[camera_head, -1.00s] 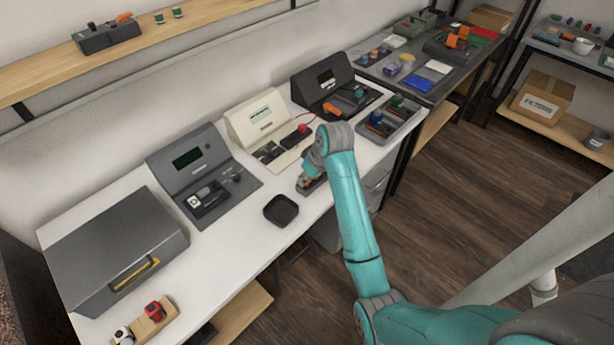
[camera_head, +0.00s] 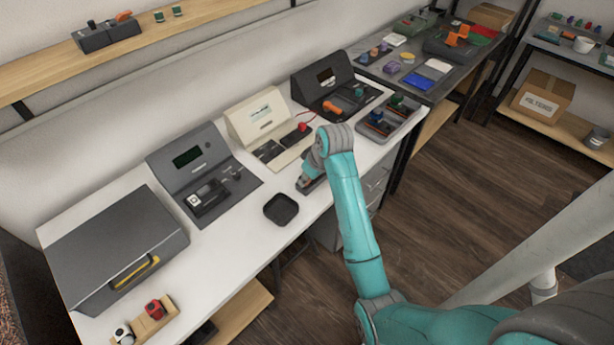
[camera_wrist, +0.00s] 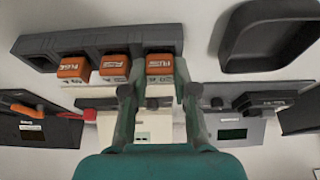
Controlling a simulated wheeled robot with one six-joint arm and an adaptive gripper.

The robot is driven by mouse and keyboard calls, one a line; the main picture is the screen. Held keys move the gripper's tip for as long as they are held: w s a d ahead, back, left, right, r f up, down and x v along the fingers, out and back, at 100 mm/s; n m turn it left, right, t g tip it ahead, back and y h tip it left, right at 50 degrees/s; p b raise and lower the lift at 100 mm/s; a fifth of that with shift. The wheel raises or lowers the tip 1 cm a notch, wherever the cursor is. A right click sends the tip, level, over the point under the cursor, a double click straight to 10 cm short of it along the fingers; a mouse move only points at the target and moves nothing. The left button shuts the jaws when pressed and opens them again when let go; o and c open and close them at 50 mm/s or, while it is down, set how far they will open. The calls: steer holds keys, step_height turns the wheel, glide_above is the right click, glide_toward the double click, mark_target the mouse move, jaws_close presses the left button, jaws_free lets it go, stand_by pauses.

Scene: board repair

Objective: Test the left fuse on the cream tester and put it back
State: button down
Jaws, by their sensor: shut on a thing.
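A grey rack (camera_wrist: 35,45) holds three orange fuses in a row in the wrist view. My gripper (camera_wrist: 159,78) is shut on the fuse (camera_wrist: 159,65) at the right end there, which is the left end in the head view. That fuse is at the rack, level with the other two fuses (camera_wrist: 114,66) (camera_wrist: 74,68); whether it is fully seated I cannot tell. In the head view my gripper (camera_head: 311,180) is low over the rack at the bench's front edge, and my wrist hides most of it. The cream tester (camera_head: 262,116) stands behind, with a red knob (camera_head: 303,127) at its right.
A black tray (camera_head: 281,210) lies left of the rack. A grey tester (camera_head: 190,158) and a large grey case (camera_head: 112,245) stand farther left. A dark tester (camera_head: 323,77) and a parts tray (camera_head: 395,117) are to the right. White bench surface is clear around the black tray.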

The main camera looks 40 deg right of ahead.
steer(key=c, duration=0.8)
jaws_free()
steer(key=shift+o, duration=1.3)
steer(key=shift+r, duration=1.65)
steer(key=shift+r, duration=2.9)
